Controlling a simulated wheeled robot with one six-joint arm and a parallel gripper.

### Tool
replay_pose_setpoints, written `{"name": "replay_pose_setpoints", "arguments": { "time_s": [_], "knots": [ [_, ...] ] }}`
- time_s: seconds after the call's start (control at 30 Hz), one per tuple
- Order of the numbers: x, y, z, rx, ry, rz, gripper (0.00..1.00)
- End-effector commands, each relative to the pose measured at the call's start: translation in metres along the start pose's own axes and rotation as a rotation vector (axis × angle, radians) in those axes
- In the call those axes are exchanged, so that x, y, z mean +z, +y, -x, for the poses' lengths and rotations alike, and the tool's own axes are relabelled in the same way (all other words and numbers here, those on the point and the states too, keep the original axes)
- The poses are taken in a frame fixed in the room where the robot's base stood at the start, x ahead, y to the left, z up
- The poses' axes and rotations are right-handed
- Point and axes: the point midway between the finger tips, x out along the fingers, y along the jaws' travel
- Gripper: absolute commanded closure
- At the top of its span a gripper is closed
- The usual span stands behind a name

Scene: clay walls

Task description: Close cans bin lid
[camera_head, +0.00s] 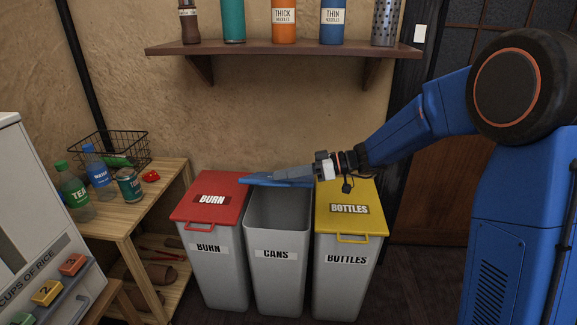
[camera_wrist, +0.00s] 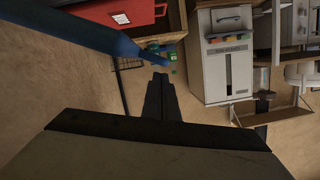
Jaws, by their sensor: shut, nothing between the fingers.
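The cans bin (camera_head: 277,256) stands in the middle of three grey bins, with its top open and its dark inside showing. Its blue lid (camera_head: 277,179) is raised at the back and seen nearly edge-on. In the wrist view the blue lid (camera_wrist: 75,32) crosses the upper left. My gripper (camera_head: 277,176) reaches in from the right, at the raised lid. In the wrist view my gripper (camera_wrist: 160,85) has its dark fingers together with nothing between them. I cannot tell whether the fingers touch the lid.
The burn bin (camera_head: 219,268) with its red lid shut is at left; the bottles bin (camera_head: 345,275), yellow lid shut, is at right. A shelf with bottles (camera_head: 283,48) hangs above. A wooden table (camera_head: 130,212) with bottles and a can stands left.

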Motion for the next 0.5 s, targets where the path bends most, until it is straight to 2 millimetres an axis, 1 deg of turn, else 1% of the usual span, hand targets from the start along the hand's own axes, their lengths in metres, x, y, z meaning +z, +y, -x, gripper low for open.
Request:
{"name": "replay_pose_setpoints", "arguments": {
  "time_s": [0.13,0.5],
  "knots": [
    [0.0069,-0.0003,-0.0016,0.000,0.000,-0.001,1.00],
    [0.0088,-0.0004,-0.0019,0.000,0.000,0.000,1.00]
  ]
}}
